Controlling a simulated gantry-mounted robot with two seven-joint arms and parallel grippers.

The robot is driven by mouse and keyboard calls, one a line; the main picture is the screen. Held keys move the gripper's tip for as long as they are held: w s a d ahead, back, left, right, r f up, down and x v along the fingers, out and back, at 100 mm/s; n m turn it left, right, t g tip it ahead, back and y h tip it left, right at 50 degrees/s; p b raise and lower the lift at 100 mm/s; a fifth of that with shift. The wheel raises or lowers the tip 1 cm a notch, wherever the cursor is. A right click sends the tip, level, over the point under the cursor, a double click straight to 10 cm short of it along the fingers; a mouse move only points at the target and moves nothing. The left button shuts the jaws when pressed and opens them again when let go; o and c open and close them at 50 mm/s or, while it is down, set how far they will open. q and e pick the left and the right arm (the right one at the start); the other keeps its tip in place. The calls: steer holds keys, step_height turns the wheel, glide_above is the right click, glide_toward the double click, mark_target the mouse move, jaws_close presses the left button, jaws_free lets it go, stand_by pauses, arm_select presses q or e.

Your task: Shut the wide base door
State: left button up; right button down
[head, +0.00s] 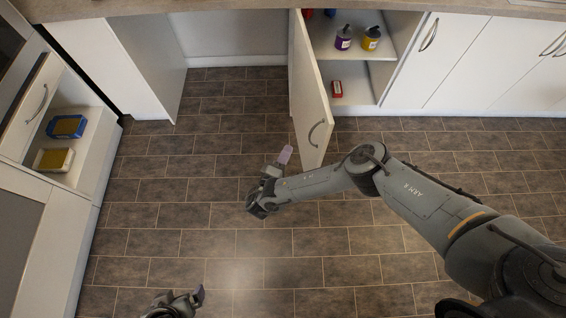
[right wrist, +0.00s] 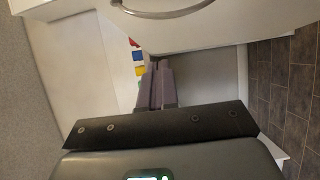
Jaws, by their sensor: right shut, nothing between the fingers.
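The white base door (head: 309,90) stands swung open, out from its cabinet, with a curved metal handle (head: 316,133) near its free edge. In the right wrist view the door (right wrist: 215,32) and its handle (right wrist: 162,12) fill the top. My right gripper (head: 285,155) is shut and empty, just left of the door's lower free edge; I cannot tell whether it touches. Its fingers (right wrist: 155,86) show together in the wrist view. My left gripper (head: 198,295) is low at the bottom of the head view, away from the door; its jaw state is unclear.
The tiled floor (head: 230,240) between is clear.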

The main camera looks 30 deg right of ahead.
steer(key=w+d+b, duration=0.2)
steer(key=d, duration=0.6)
steer(key=shift+w+d, duration=0.1)
